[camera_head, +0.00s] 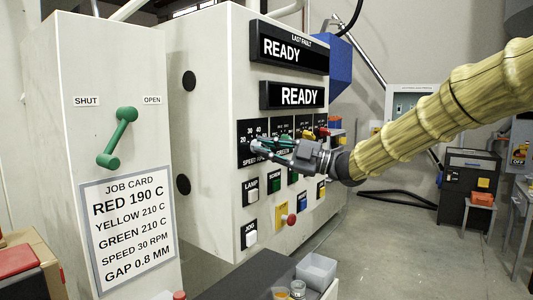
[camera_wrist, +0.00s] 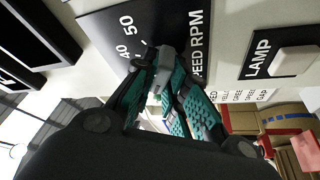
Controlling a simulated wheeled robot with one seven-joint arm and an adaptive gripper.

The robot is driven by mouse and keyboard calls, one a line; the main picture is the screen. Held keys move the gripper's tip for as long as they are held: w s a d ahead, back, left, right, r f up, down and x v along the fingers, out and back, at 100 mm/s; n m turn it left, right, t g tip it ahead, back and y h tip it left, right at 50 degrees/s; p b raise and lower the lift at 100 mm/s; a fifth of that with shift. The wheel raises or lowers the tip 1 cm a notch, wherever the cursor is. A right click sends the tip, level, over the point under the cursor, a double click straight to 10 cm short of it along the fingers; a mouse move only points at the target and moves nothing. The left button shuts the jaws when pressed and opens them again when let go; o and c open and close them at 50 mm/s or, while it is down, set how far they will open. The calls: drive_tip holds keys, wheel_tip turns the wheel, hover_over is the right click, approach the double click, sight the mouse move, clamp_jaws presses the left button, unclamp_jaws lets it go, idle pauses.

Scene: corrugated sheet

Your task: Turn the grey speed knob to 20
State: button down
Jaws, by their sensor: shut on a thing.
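In the wrist view the plate (camera_wrist: 112,25) shows 40, 50 and "SPEED RPM". The grey speed knob (camera_wrist: 165,58) shows between my fingertips; its pointer setting cannot be read. My gripper (camera_head: 262,147) reaches in from the right and its teal-padded fingers (camera_wrist: 167,80) are shut on the knob. The fingers hide most of the knob in the head view.
Other dials with coloured knobs sit right of the speed dial. A LAMP button (camera_head: 251,192) and a SCREW button (camera_head: 274,180) lie below. A red push button (camera_head: 291,219) sticks out lower down. A green lever (camera_head: 117,138) and job card (camera_head: 129,231) reading "SPEED 30 RPM" are left.

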idle(0.4)
drive_tip(key=c, duration=1.4)
unclamp_jaws()
drive_tip(key=shift+c, duration=0.2)
drive_tip(key=v, duration=1.2)
